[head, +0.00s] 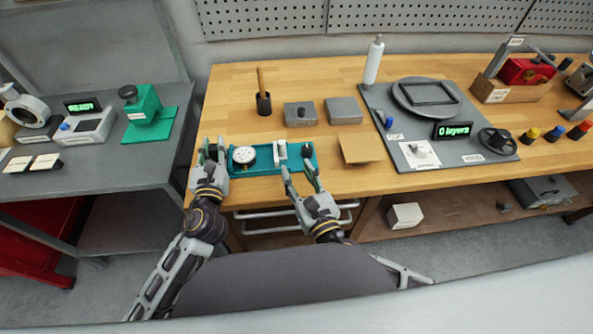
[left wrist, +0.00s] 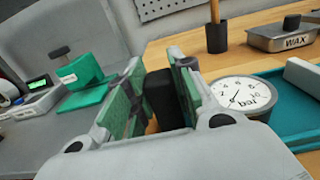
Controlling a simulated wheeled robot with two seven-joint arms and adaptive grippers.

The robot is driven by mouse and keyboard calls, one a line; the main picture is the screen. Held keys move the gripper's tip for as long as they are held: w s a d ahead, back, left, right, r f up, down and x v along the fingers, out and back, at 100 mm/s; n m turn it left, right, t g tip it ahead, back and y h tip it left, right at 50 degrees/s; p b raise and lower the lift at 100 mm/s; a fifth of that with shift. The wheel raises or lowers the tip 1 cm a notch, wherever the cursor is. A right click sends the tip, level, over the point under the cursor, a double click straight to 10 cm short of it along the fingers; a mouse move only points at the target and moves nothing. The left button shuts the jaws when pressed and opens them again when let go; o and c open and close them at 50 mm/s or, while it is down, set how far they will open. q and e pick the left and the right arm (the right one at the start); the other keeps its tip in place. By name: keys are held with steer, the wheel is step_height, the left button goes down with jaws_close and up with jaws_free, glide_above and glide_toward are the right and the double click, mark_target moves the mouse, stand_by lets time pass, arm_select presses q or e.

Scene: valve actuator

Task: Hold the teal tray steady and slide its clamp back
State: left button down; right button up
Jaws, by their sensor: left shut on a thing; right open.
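The teal tray (head: 265,170) lies near the table's front edge; part of it shows in the left wrist view (left wrist: 292,112). A white block, seemingly its clamp (head: 280,150), stands near its middle. A round white dial gauge (head: 244,155) sits in its left part, reading "bar" in the left wrist view (left wrist: 243,95). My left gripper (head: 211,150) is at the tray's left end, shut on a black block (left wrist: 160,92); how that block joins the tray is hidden. My right gripper (head: 296,165) is open over the tray's right part, its left finger close to the clamp; I cannot tell whether they touch.
Behind the tray are a dark cup with a brown stick (head: 263,102), a wax tin (head: 300,115) and another grey box (head: 344,110). A brown square board (head: 361,149) lies right of my right gripper. Further right is a grey panel (head: 450,155) with a display.

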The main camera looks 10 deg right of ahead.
arm_select(q)
steer(key=shift+f, duration=0.15)
steer(key=c, duration=1.1)
jaws_free()
steer(key=shift+c, duration=0.2)
steer(key=shift+s, duration=0.15)
steer(key=shift+s, duration=5.8)
steer(key=shift+s, duration=0.1)
